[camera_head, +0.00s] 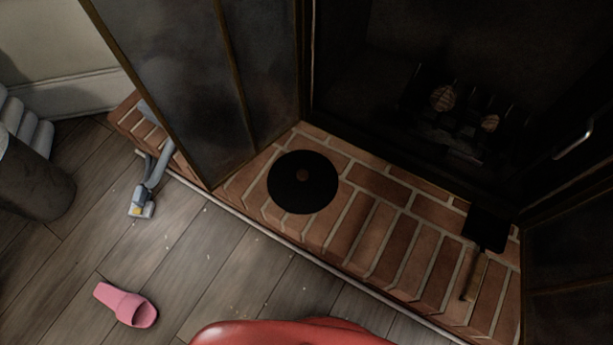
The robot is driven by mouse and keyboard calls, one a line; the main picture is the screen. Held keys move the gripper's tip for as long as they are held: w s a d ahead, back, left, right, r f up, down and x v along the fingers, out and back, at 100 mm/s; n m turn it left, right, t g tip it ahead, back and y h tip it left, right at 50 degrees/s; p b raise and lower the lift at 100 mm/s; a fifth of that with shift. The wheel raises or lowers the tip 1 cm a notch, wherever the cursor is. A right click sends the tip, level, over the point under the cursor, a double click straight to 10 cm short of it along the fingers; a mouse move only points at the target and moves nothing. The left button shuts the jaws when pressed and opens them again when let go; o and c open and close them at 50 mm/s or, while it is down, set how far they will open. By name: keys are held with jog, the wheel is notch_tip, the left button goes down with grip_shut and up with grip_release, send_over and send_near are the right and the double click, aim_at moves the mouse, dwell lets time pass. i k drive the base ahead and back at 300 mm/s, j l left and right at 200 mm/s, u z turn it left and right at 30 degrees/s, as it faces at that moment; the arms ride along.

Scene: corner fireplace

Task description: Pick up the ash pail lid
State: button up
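My gripper is not in view.
Dark glass panels (265,75) stand at the left of the hearth. A small shovel (484,232) lies at its right. A pink slipper (112,299) and a grey hose-like tool (143,198) are on the wood floor. A red rounded object (290,334) fills the bottom edge.

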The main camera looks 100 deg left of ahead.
aim_at(300, 181)
jog(key=u, duration=3.4)
jog(key=z, duration=3.65)
jog(key=k+j+u, duration=0.15)
jog(key=k, duration=0.45)
jog(key=u, duration=1.85)
